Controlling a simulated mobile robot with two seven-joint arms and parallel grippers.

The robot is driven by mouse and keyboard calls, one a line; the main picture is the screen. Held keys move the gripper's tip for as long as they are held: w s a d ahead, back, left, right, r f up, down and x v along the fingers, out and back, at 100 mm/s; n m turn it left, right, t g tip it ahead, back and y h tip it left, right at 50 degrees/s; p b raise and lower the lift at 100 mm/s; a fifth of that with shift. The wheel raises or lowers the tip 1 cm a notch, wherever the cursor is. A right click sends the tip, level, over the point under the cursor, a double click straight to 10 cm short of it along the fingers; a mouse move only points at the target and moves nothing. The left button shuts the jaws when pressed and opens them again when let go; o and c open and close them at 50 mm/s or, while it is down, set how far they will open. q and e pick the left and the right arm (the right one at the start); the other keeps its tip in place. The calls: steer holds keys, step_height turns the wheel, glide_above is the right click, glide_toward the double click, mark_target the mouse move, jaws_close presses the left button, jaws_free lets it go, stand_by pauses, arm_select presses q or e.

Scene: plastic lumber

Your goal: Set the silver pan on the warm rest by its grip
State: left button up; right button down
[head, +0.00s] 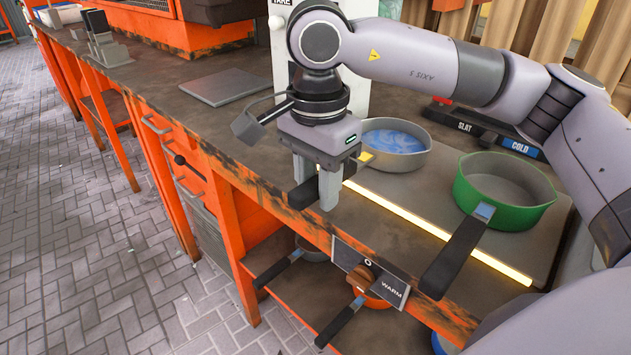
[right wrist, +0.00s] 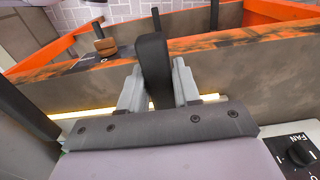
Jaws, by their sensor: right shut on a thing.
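The silver pan (head: 412,160), with a blue swirled inside, is level at the left part of the warm rest (head: 400,195), a grey plate with a glowing yellow front strip. I cannot tell whether its base touches the plate. My right gripper (head: 318,190) is shut on the pan's black grip (head: 301,194), which points to the counter's front edge. In the right wrist view the grip (right wrist: 153,60) stands between the two grey fingers (right wrist: 155,92). My left gripper is not in view.
A green pan (head: 500,215) stands on the same plate to the right, its black handle jutting past the front. A WARM knob panel (head: 370,272) is below. More pans sit on the lower shelf (head: 300,275). A dark flat plate (head: 225,87) lies on the counter to the left.

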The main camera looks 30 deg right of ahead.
steer(key=shift+f, duration=0.15)
steer(key=c, duration=0.7)
jaws_free()
step_height(320, 180, up, 7)
steer(key=shift+r+p, duration=0.1)
steer(key=shift+p, duration=0.35)
steer(key=shift+a, duration=0.1)
